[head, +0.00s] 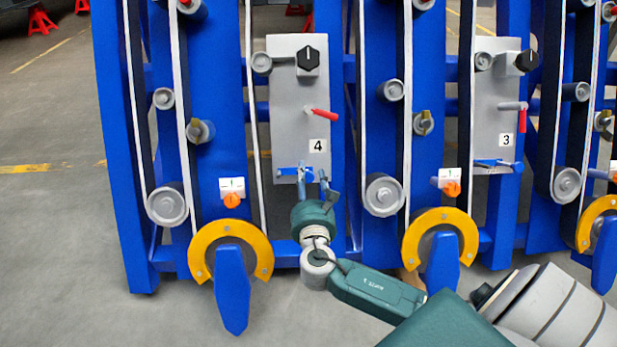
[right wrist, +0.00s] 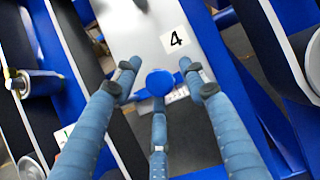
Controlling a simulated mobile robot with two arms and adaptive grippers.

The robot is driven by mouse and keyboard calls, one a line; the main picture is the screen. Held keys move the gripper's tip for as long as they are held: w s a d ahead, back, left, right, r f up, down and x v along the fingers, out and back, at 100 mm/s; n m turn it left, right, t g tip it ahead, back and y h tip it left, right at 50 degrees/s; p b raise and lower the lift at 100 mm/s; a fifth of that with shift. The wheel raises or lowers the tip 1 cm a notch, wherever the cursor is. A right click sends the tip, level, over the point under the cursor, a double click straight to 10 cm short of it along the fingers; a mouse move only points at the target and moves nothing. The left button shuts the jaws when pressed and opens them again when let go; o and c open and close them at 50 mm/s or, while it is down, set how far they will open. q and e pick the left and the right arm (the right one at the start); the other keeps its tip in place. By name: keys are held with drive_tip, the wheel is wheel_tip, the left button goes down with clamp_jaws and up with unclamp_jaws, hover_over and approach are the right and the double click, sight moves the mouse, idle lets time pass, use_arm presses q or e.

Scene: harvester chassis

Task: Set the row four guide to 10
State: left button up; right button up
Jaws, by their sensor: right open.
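The row four panel (head: 284,128) is a grey upright plate marked 4. At its bottom is a blue slider handle (head: 289,172) in front of a small scale. In the right wrist view, its round blue knob (right wrist: 160,82) sits between my fingers, with part of the pale scale (right wrist: 178,95) behind it; the numbers are too small to read. My right gripper (head: 312,180) is open, with blue fingers pointing at the knob. The fingers stand around the knob, with gaps at both sides; whether the lower finger touches it I cannot tell. My left gripper is out of view.
Above the slider are a red lever (head: 320,112) and a black dial (head: 308,58). An orange knob on a white plate (head: 232,190) is at the lower left. Blue uprights, belts and rollers (head: 384,194) flank the panel. Panel 3 (head: 494,130) stands to the right.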

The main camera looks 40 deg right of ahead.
drive_tip(key=v, duration=1.1)
drive_tip(key=shift+s, duration=0.25)
